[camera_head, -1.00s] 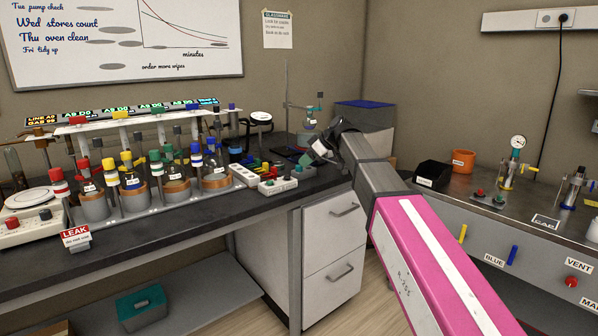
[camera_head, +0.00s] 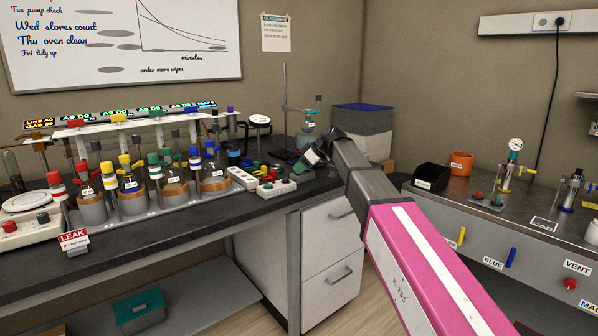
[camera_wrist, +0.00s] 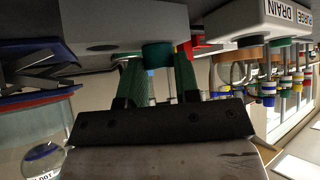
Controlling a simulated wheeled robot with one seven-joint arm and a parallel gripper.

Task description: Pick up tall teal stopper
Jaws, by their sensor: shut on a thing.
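The tall teal stopper (camera_wrist: 158,55) shows in the wrist view as a short teal cylinder between my gripper's two fingers. My gripper (camera_wrist: 158,78) is shut on it, and the fingers lie along its two sides. Its far end is close to a pale block surface (camera_wrist: 110,20), and I cannot tell whether they touch. In the head view my gripper (camera_head: 308,158) is above the right end of the dark bench, behind a white block with coloured knobs (camera_head: 277,188). The stopper is too small there to make out clearly.
A rack of capped bottles (camera_head: 150,205) fills the bench on the left. A glass bottle on a stand (camera_head: 309,127) is behind my gripper, beside a grey box with a blue lid (camera_head: 362,120). The right counter holds a black bin (camera_head: 431,177) and an orange pot (camera_head: 461,162).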

